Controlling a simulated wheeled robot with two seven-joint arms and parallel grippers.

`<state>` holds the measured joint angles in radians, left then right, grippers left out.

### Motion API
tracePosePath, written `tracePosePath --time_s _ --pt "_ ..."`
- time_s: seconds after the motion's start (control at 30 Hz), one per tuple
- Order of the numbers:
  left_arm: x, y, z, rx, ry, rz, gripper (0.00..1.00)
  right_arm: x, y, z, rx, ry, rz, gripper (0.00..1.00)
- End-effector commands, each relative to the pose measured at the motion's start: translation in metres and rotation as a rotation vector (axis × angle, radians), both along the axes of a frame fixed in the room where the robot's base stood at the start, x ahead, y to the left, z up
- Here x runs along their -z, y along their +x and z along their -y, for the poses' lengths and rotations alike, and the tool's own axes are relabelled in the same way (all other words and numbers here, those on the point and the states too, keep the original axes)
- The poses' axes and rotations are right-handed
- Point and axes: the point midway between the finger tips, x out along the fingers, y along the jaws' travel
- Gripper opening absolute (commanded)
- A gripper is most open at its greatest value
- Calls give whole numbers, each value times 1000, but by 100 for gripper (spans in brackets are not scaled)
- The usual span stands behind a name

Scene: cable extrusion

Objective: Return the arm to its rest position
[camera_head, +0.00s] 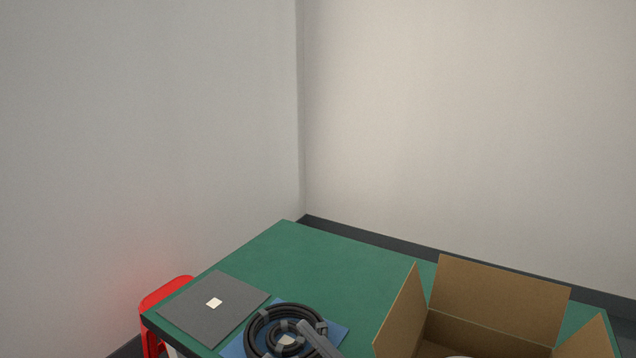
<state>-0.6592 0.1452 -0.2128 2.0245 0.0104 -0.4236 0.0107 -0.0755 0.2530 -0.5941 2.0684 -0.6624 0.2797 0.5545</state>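A coil of black cable (256,322) lies on a blue sheet (331,328) at the bottom of the head view, on the green table. A grey bar-like part (318,338), which looks like part of my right gripper, crosses the coil's right side. Whether it touches the cable I cannot tell. Its fingertips cannot be made out clearly, so I cannot see whether it is open or shut. The picture's lower edge cuts off the coil's near side. My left gripper is not in view.
An open cardboard box (497,298) stands at the right of the green table (300,258). A grey mat (190,310) with a small pale square (214,303) lies at the left. A red stool (160,298) is beside the table. The table's far part is clear.

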Motion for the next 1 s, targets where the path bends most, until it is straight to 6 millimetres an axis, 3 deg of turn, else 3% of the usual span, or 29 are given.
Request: tracePosePath --time_s 0.03,0.2,0.3,0.43,0.53,0.63,1.0 --pt "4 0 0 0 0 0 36 35 7 14 88 -21 -113 37" --pt "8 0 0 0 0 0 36 149 10 72 357 -141 -496 37" --pt "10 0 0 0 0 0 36 211 -8 108 466 -202 -719 37" --pt "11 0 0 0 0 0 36 270 -41 141 543 -272 -943 37" --pt "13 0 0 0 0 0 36 297 -63 157 571 -298 -1064 37" --pt "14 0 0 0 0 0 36 311 -74 166 587 -274 -1148 37" --pt "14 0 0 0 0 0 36 312 -75 168 589 -251 -1170 37"
